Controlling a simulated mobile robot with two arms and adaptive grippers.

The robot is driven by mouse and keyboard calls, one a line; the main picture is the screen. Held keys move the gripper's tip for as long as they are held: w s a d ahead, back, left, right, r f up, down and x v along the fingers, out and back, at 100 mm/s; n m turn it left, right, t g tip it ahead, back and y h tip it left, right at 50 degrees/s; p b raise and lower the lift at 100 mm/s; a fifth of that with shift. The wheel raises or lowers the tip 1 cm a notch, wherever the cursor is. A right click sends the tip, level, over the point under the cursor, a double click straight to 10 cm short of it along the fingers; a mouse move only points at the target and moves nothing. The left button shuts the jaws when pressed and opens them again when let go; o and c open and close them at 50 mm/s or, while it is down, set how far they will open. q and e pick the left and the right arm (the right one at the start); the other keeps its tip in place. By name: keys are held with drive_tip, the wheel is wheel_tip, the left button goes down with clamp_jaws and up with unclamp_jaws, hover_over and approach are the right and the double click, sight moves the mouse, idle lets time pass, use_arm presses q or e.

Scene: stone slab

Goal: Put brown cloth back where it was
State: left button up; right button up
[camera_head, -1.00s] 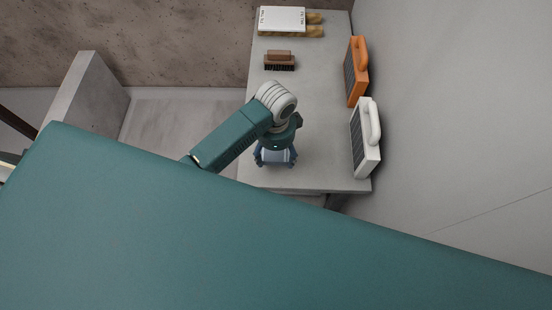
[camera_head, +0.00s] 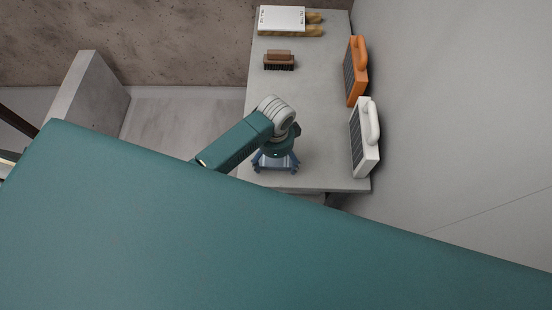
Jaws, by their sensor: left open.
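I cannot make out a brown cloth in the head view. My left gripper (camera_head: 276,167) is open, with its fingers spread and pointing down the picture. It is over the near end of the stone slab (camera_head: 310,110), close to its near edge. No object shows between its fingers, though the arm hides part of that area. My right gripper is not in view.
A brown brush with dark bristles (camera_head: 279,60) lies farther back. A white packet over tan sticks (camera_head: 283,20) is at the far end. An orange-handled item (camera_head: 357,70) and a white-handled one (camera_head: 366,138) stand along the right wall. The slab's middle is clear.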

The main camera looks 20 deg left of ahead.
sight(276, 162)
use_arm(q)
drive_tip(key=shift+r, duration=0.15)
wheel_tip(276, 162, up, 12)
drive_tip(key=b, duration=0.2)
drive_tip(key=shift+b, duration=0.35)
